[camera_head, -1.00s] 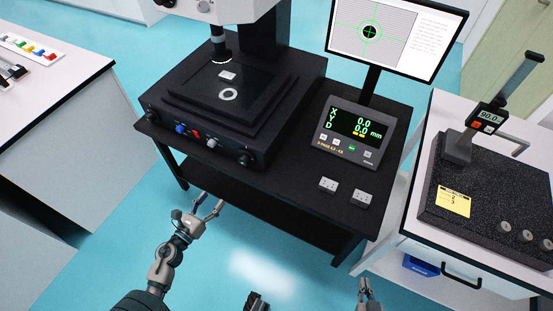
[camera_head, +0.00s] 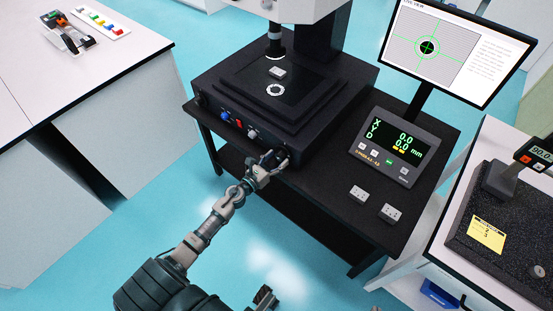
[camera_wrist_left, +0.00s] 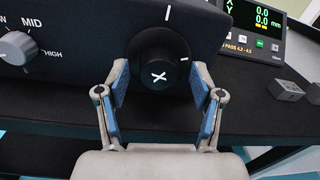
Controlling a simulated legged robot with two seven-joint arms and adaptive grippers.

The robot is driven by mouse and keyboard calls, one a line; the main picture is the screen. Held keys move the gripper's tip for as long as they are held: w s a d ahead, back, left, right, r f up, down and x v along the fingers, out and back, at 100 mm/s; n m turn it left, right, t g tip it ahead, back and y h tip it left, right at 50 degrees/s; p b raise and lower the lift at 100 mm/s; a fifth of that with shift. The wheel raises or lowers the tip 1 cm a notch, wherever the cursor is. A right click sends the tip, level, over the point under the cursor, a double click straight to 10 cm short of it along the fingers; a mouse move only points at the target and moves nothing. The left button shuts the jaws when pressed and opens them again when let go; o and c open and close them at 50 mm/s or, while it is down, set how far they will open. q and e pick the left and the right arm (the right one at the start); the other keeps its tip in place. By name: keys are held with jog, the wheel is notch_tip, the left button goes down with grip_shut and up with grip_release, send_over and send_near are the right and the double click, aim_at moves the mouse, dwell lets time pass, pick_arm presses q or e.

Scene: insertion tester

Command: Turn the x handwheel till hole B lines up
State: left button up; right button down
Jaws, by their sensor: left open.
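The x handwheel (camera_wrist_left: 160,58) is a black knob marked X on the front panel. A white line is on the panel above it, and a short white mark is on its right side. My left gripper (camera_wrist_left: 160,82) is open, with blue-padded fingers on either side of the knob; I cannot tell whether they touch. In the head view, the left gripper (camera_head: 274,159) is at the panel's right end and hides the knob. The monitor (camera_head: 427,47) shows a dark round hole at the green crosshair. I cannot tell which hole is B. Only a sliver of my right gripper may show.
The readout (camera_head: 392,147) shows X 0.0 and Y 0.0. A white ring (camera_head: 275,90) and a small pale block (camera_head: 277,72) lie on the dark stage. Two grey blocks (camera_head: 358,193) (camera_head: 391,212) stand on the black table. Knobs and switches (camera_head: 239,123) line the panel's left.

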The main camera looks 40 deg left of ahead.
pick_arm(q)
jog(key=shift+w+d, duration=0.1)
jog(key=shift+w, duration=0.05)
jog(key=shift+a, duration=0.25)
jog(key=c, duration=1.1)
jog(key=shift+c, duration=0.2)
jog(key=shift+d, duration=0.1)
jog(key=shift+n, duration=0.3)
